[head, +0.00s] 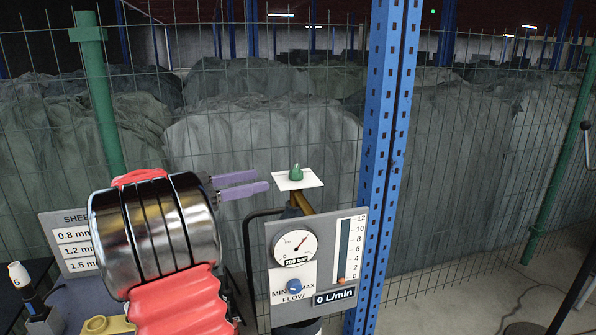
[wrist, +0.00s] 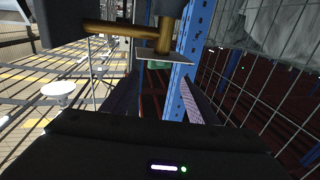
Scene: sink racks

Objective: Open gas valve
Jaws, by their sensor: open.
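The likely gas valve is a green knob (head: 296,173) on a white square plate (head: 290,183) at the top of the regulator's brass stem. The wrist view shows the green knob (wrist: 158,64) at the plate, between and beyond my fingers. My gripper (head: 263,181) has two purple fingers, open and empty, pointing right with their tips just left of the plate. In the wrist view my gripper (wrist: 160,82) has one finger on each side. No contact with the knob shows. The grey regulator panel (head: 335,228) has a round gauge (head: 296,247), a blue flow knob (head: 294,287) and a "0 L/min" display (head: 334,295).
A blue perforated post (head: 385,150) stands just right of the regulator. A wire fence (head: 470,130) with green posts runs behind, with covered heaps beyond. A sheet thickness sign (head: 75,245) and a bottle-like item (head: 22,280) are at left. Floor is clear at right.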

